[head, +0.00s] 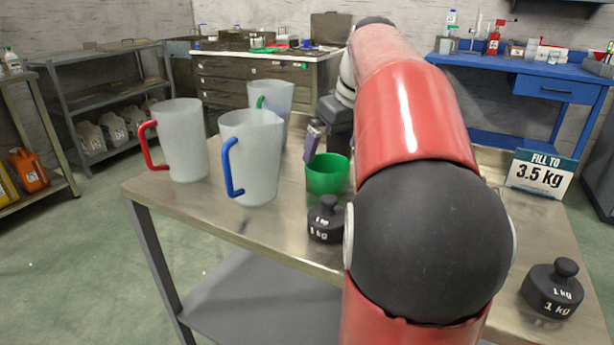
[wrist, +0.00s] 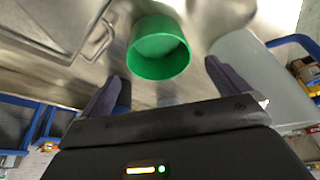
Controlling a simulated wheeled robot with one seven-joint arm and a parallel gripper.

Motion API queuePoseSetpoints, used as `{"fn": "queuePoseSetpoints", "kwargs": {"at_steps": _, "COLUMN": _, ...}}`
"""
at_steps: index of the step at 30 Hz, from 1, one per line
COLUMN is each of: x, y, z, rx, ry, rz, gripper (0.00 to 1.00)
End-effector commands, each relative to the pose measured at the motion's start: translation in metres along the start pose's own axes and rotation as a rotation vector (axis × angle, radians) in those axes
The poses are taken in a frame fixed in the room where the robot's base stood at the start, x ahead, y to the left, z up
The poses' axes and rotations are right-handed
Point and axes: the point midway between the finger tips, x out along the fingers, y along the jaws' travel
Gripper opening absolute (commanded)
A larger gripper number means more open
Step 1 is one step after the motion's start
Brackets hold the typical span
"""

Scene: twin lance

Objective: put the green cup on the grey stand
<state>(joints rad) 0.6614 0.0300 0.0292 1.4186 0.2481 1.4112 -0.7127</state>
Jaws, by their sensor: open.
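The green cup (head: 328,178) stands upright on the metal table, just behind a black weight. It also shows in the wrist view (wrist: 158,62), ahead of the fingertips and roughly midway between them. My gripper (head: 318,143) is open and empty beside the cup's rim, at its far side in the head view; only one finger shows clearly there. Both dark fingers of my gripper (wrist: 164,74) show spread apart in the wrist view. A flat grey squarish piece (wrist: 45,22) lies at the upper left of the wrist view; I cannot tell if it is the grey stand. My arm hides part of the table in the head view.
Pitchers with red (head: 180,140), blue (head: 255,160) and green (head: 275,97) handles stand left of the cup. One black weight (head: 325,222) is in front of it, another (head: 553,290) at the right. A sign (head: 540,173) reads "FILL TO 3.5 kg".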

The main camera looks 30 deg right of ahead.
Motion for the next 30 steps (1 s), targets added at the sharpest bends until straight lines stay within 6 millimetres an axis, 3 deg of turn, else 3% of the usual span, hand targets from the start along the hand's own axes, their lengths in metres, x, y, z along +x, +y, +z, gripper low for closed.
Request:
{"fn": "queuePoseSetpoints", "kwargs": {"at_steps": 5, "x": 0.006, "y": 0.009, "z": 0.006, "rx": -0.059, "ry": 0.016, "rz": -0.02, "gripper": 1.0}}
{"fn": "queuePoseSetpoints", "kwargs": {"at_steps": 21, "x": 0.074, "y": 0.006, "z": 0.004, "rx": -0.06, "ry": 0.015, "rz": -0.02, "gripper": 1.0}}
{"fn": "queuePoseSetpoints", "kwargs": {"at_steps": 30, "x": 0.079, "y": 0.007, "z": 0.003, "rx": -0.06, "ry": 0.018, "rz": -0.017, "gripper": 1.0}}
